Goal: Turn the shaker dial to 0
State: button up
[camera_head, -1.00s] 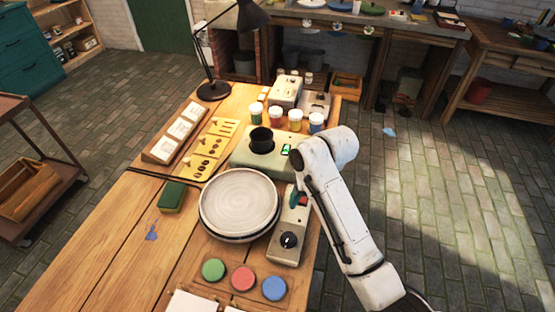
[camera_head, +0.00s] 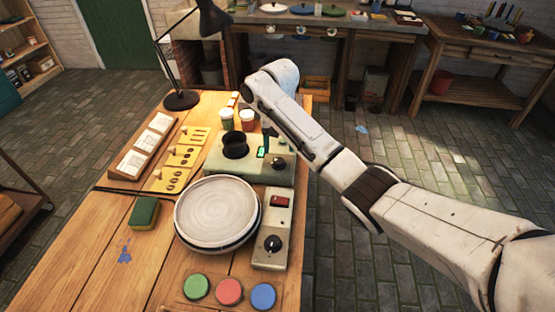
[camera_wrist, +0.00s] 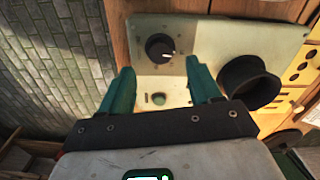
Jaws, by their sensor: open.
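The pale green shaker box (camera_head: 222,168) has a round black cup holder (camera_head: 234,146), a lit green switch (camera_head: 261,153) and a black dial (camera_head: 279,162). In the wrist view the dial (camera_wrist: 160,47) lies just beyond and between my fingertips, its white mark pointing right. The cup holder shows at right (camera_wrist: 248,82). My gripper (camera_wrist: 164,78) is open, with teal fingers spread over the box and nothing between them. The fingers do not appear to touch the dial.
Paint jars (camera_head: 227,119) stand behind the shaker, partly hidden by my arm. A black lamp (camera_head: 182,99) stands at the back left.

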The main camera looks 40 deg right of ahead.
aim_at(279, 161)
notch_tip(279, 161, down, 6)
jog(key=shift+r, duration=0.1)
dwell(0.4)
jog(key=c, duration=1)
